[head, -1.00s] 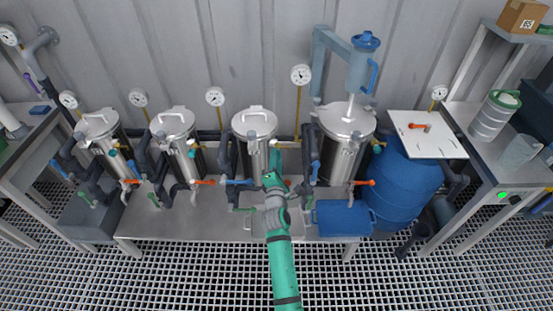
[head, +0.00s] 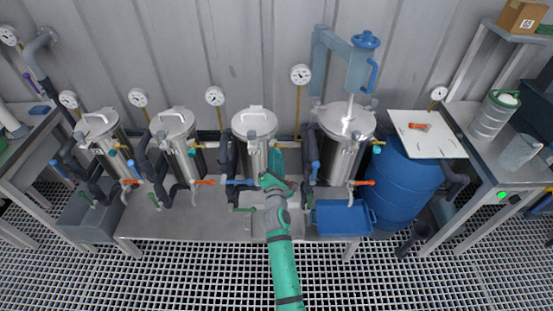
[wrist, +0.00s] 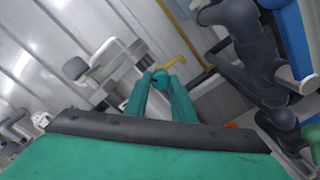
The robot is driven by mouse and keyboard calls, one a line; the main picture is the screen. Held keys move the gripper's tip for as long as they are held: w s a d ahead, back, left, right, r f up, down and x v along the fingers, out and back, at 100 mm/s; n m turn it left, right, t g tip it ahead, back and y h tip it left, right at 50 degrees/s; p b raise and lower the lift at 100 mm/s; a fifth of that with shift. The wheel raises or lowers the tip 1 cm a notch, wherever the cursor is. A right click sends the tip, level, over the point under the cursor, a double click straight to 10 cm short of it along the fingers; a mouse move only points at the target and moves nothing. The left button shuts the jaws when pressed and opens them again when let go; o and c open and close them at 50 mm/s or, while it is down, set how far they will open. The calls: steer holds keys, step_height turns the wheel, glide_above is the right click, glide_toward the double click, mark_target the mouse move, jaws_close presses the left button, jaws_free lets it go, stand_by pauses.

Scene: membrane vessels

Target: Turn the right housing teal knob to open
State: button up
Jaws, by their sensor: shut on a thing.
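The right housing (head: 250,150) is the upright steel vessel with a handled lid, third from the left in the head view. Its teal knob (wrist: 160,78) shows in the wrist view between my two fingers, beside a yellow-orange tube. My gripper (wrist: 161,92) is shut on this knob. In the head view, my gripper (head: 276,160) reaches the right side of the right housing, and the arm and hand hide the knob there. How far the knob is turned cannot be told.
A steel tank (head: 342,150) with a blue mixer stands just right of my gripper. Dark pipes and blue-handled valves (head: 315,172) sit close between them. A blue tray (head: 340,218) lies on the bench at right. Other housings (head: 177,140) stand to the left.

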steer(key=shift+d+f, duration=0.1)
steer(key=o, duration=1.1)
steer(key=shift+c, duration=0.2)
steer(key=shift+s, duration=0.15)
steer(key=s, duration=1)
steer(key=shift+s, duration=0.25)
